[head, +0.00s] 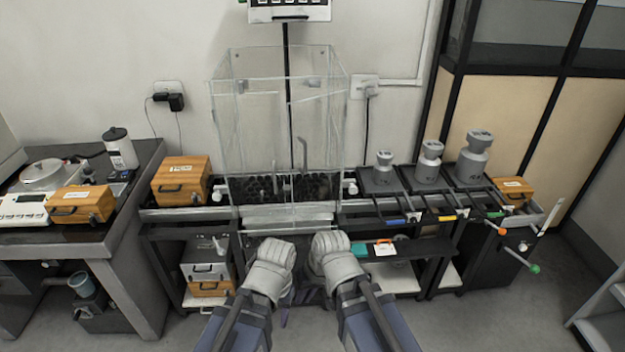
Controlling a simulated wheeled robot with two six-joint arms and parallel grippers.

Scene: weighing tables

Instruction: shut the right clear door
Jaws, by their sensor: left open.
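A tall clear box (222,130) stands on the middle table against the wall. Its right clear door (337,125) is a see-through panel on the box's right side. Its edges are faint, and I cannot tell how far it stands open. My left gripper (270,265) is in front of and below the box, apart from it, and nothing shows in it. My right gripper (332,255) is beside it to the right and a little higher, also below the box's front. The fingers of the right gripper are hidden behind its pale wrist.
Several grey weights, one the large weight (473,158), stand on platforms right of the box. Levers with coloured tips stick out there. A wooden case (181,181) stands left of the box. A low shelf (425,250) lies right of my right gripper. Floor is free at bottom right.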

